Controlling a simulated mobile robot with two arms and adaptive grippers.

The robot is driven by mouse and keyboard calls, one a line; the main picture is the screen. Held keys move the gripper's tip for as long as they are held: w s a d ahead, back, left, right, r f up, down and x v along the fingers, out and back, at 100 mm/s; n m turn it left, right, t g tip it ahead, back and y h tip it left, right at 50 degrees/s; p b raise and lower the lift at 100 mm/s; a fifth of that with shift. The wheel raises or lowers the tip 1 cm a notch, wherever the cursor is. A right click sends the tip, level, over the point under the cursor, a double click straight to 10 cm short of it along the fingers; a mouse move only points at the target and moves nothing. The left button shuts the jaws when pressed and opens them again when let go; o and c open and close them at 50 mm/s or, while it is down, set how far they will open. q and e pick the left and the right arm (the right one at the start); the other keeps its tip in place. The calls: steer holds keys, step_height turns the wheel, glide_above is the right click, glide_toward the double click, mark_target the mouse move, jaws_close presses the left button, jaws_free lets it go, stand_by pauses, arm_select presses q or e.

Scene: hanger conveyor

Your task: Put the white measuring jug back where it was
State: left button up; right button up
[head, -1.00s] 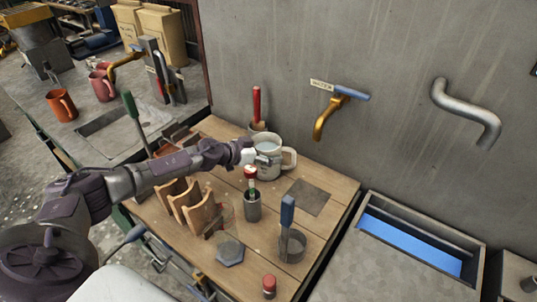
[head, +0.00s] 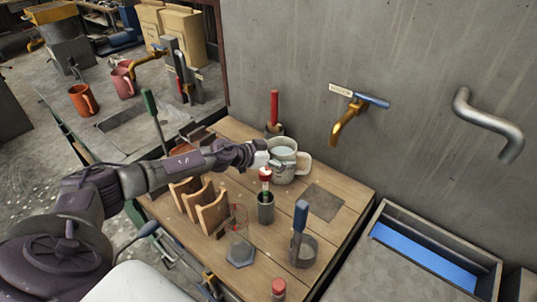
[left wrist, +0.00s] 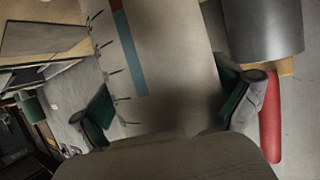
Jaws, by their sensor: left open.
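The white measuring jug (head: 284,168) stands upright near the back of the wooden table, its handle to the right and pale liquid or a pale inside showing at the top. My left gripper (head: 264,159) is at the jug's left side. In the left wrist view the jug's pale wall (left wrist: 175,45), with tick marks and a blue and red stripe, lies between the two open green-padded fingers of my left gripper (left wrist: 168,105). Contact cannot be told. My right gripper is not in view.
A dark square patch (head: 323,203) on the wooden table is bare. A red-handled tool (head: 274,107) stands behind the jug; a red-topped bottle in a grey cup (head: 266,207) stands in front. A blue-handled tool (head: 300,218) and wooden rack (head: 211,211) are nearer. A brass tap (head: 345,124) is on the wall.

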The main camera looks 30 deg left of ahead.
arm_select(q)
steer(key=b+v, duration=0.2)
steer(key=v, duration=0.9)
steer(key=shift+s, duration=0.2)
steer(key=shift+r, duration=0.15)
